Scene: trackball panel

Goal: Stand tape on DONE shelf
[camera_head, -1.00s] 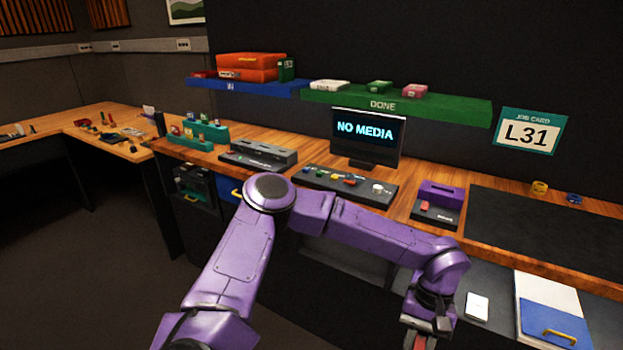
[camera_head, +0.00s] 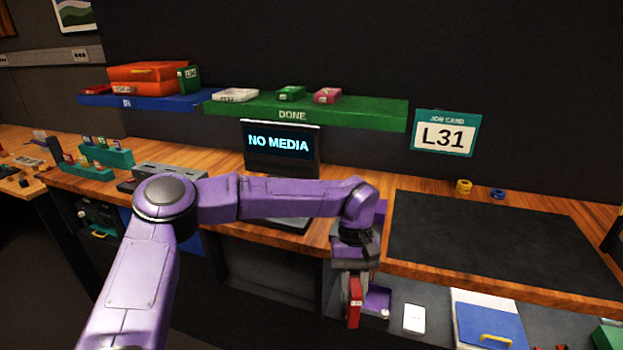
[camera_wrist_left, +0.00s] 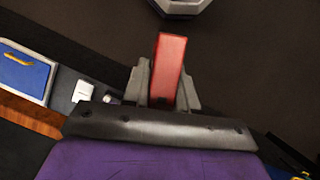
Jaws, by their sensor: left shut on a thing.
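My left gripper (camera_head: 352,290) is shut on a red tape (camera_head: 354,302), in front of the desk's front edge and below its top. In the left wrist view the red tape (camera_wrist_left: 170,70) stands out from between the grey fingers (camera_wrist_left: 163,85). The green DONE shelf (camera_head: 370,113) is on the back wall, above and behind the gripper. My right gripper is not in view.
A monitor reading NO MEDIA (camera_head: 280,146) stands below the DONE shelf. The blue IN shelf (camera_head: 150,102) holds orange boxes (camera_head: 148,78). A job card (camera_head: 444,133) reads L31. A dark mat (camera_head: 490,240) covers the desk's right. The DONE shelf's right end is bare.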

